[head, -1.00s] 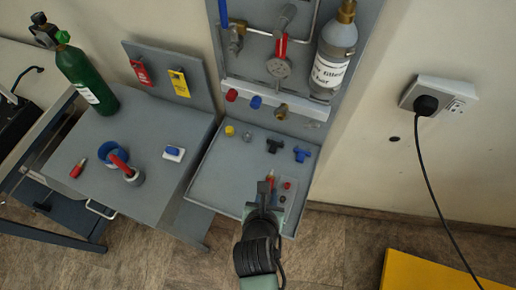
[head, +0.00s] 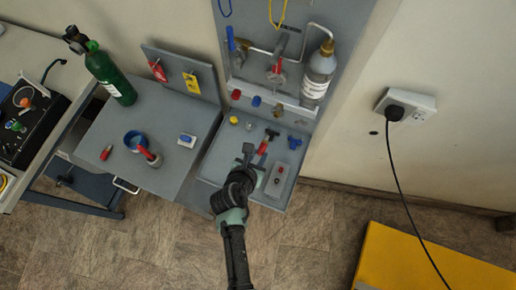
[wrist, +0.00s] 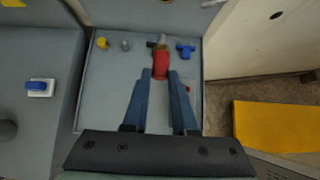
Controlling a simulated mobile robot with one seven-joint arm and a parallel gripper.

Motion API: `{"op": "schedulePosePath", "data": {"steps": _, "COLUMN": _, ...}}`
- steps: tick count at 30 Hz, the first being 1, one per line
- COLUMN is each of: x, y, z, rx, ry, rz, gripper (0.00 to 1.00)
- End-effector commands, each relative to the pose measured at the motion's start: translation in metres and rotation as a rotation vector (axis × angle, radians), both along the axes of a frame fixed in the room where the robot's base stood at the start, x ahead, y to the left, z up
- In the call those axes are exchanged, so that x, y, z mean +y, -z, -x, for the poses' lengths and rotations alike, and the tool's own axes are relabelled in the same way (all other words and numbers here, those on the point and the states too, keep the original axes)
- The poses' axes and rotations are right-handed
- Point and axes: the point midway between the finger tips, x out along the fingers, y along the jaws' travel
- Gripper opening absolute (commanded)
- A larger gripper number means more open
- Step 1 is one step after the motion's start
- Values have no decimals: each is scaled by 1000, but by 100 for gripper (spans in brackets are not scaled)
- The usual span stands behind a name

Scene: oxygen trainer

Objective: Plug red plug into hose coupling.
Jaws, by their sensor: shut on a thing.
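The red plug (wrist: 160,65), with a brass-coloured tip, is between the blue fingers of my gripper (wrist: 159,78) in the wrist view. My gripper is shut on it. In the head view the red plug (head: 263,147) shows above the grey tray, beside my dark gripper (head: 247,156), which hides part of it. A brass fitting (head: 278,109) sits on the ledge of the grey panel, right of a red and a blue cap. It may be the hose coupling; I cannot tell for sure.
The grey tray (head: 208,170) holds yellow, grey, black and blue parts. A holder block (head: 283,172) lies at its right. A yellow box (head: 400,255) stands lower right.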

Motion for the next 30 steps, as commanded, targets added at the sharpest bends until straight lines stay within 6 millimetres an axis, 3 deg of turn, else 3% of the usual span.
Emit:
{"op": "schedulePosePath", "data": {"steps": 9, "x": 0, "y": -3, "z": -1, "rx": -1, "ry": -1, "rz": 3, "gripper": 0}}
{"op": "schedulePosePath", "data": {"steps": 30, "x": -17, "y": -1, "z": -55, "rx": -1, "ry": 0, "rz": 2, "gripper": 0}}
